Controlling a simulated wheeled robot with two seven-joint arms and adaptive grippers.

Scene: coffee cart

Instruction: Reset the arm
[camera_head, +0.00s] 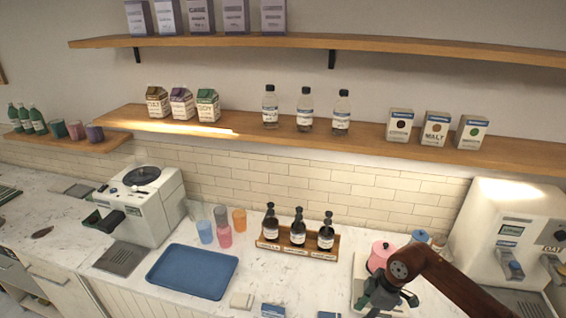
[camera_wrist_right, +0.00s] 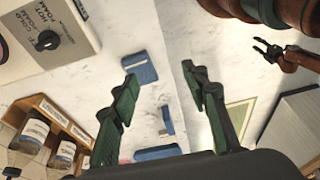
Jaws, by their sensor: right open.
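My right arm comes in from the lower right of the head view, and its gripper (camera_head: 387,298) hangs over the counter near the pink pot (camera_head: 380,255). In the right wrist view the green fingers of this gripper (camera_wrist_right: 160,76) are spread apart with nothing between them. A small blue box (camera_wrist_right: 139,68) lies on the counter beyond the fingertips. My left gripper (camera_wrist_right: 264,52) shows small at the right of the wrist view, its prongs apart and empty. It is outside the head view.
The blue tray (camera_head: 193,271), coloured cups (camera_head: 224,238) and a wooden bottle rack (camera_head: 297,243) stand on the counter (camera_head: 330,283). A grinder-like machine (camera_head: 145,205) is at left, and a white dispenser (camera_head: 508,235) is at right. Shelves (camera_head: 240,125) hold cartons, bottles and boxes.

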